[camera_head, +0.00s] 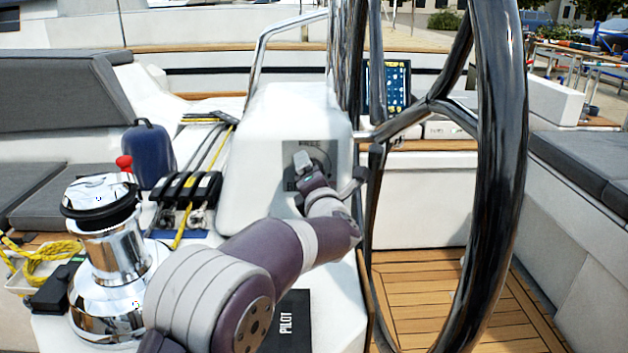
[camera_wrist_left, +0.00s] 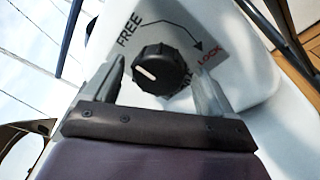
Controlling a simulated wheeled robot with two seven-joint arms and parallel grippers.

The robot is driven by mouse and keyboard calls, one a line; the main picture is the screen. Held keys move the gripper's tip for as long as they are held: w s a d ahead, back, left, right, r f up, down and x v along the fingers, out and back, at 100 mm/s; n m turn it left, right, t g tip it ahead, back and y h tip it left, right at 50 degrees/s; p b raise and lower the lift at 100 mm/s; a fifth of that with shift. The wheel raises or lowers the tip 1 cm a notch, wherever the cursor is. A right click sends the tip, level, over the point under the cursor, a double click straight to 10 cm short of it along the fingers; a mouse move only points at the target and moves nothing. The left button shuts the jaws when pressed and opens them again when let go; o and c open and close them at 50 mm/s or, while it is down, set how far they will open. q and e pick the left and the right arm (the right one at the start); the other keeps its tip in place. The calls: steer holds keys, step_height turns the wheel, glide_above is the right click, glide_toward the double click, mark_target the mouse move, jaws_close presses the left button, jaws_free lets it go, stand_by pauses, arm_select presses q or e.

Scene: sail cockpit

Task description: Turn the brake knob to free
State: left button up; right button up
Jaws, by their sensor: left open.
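The brake knob (camera_wrist_left: 160,70) is black and ribbed, with a short white mark on the left part of its face in the left wrist view. The label FREE (camera_wrist_left: 129,29) is above left of it, the red label LOCK (camera_wrist_left: 210,59) to its right, with a curved arrow between them. My left gripper (camera_wrist_left: 160,76) is open, one finger on each side of the knob; I cannot tell whether they touch it. In the head view my left gripper (camera_head: 305,164) is at the label plate (camera_head: 311,145) on the white pedestal and largely hides the knob. My right gripper is not in view.
A large dark steering wheel (camera_head: 500,180) stands right of the white pedestal (camera_head: 250,165). A chrome winch (camera_head: 110,245), black rope clutches (camera_head: 187,187) and a blue fender-like object (camera_head: 149,155) are at the left. A chart screen (camera_head: 390,85) is behind the wheel. Teak floor (camera_head: 425,290) is clear.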

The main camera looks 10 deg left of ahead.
arm_select(q)
steer(key=p+v, duration=0.1)
steer(key=v, duration=1.1)
steer(key=shift+s, duration=0.25)
steer(key=shift+d+f, duration=0.1)
